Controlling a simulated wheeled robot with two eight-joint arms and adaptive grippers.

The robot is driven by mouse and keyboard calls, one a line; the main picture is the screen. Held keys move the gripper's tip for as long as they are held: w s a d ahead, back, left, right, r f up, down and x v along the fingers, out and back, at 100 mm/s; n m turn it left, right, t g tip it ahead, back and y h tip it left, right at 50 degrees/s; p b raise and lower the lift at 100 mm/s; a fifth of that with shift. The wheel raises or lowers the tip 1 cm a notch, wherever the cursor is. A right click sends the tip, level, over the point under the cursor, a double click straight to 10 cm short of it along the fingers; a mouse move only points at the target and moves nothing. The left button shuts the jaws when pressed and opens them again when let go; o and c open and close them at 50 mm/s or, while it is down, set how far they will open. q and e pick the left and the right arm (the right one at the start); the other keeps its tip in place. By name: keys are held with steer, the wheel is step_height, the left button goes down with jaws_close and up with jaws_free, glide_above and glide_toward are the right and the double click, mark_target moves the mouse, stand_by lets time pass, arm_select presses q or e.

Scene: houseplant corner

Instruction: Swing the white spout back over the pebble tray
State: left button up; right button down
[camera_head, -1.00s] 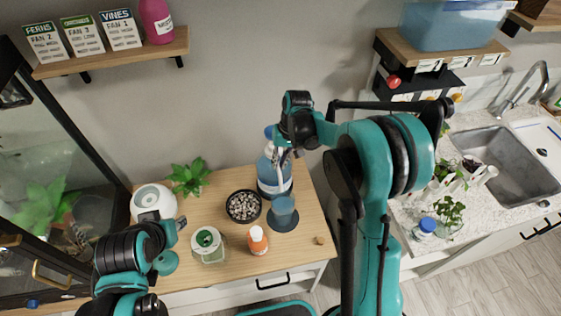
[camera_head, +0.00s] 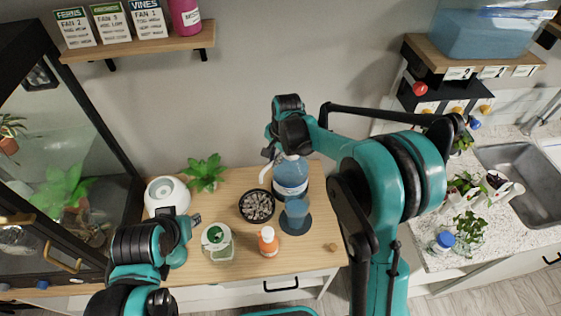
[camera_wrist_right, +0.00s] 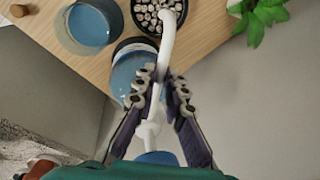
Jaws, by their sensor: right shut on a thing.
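The white spout (camera_head: 266,170) juts from the top of the blue water bottle (camera_head: 291,184), and in the right wrist view it is a long curved white tube (camera_wrist_right: 168,40). The pebble tray (camera_head: 243,211), a round black dish of pale pebbles, stands in front of and left of the bottle. In the wrist view the spout's far end crosses the tray's rim area (camera_wrist_right: 135,20); its height above it is unclear. My right gripper (camera_wrist_right: 163,78) is shut on the spout. My left gripper (camera_head: 190,226) is at the lower left, away from the spout; its jaw state is unclear.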

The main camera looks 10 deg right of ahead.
steer(key=shift+w+a+m, duration=0.55)
steer(key=shift+w+m, duration=0.15)
steer(key=shift+m, duration=0.4)
steer(key=c, duration=1.6)
jaws_free()
steer(key=shift+w, duration=0.1)
steer(key=shift+r, duration=0.1)
steer(key=r, duration=0.4)
steer(key=s+r, duration=0.1)
steer(key=r, duration=0.2)
steer(key=s+d+r, duration=0.1)
steer(key=r, duration=0.3)
steer(key=shift+r, duration=0.3)
steer(key=shift+s+d, duration=0.1)
steer(key=shift+s, duration=0.05)
steer(key=s+d+f+n+t+b, duration=0.2)
steer(key=s+d+f+n+b, duration=0.1)
steer(key=s, duration=0.4)
steer(key=s+d+f+n+t+h+b, duration=0.1)
steer(key=s+d+f+n+b, duration=0.2)
steer(key=s, duration=0.5)
steer(key=s+d+f+n+t+b, duration=0.2)
steer(key=s+d+f+n+b, duration=0.2)
steer(key=s, duration=0.4)
steer(key=shift+s+d+f+n+t, duration=0.15)
steer(key=shift+d+f+n, duration=0.15)
steer(key=shift+f+n, duration=0.25)
steer(key=shift+d+f+n+t, duration=0.15)
steer(key=shift+d+f+n, duration=0.1)
steer(key=shift+f+n, duration=0.3)
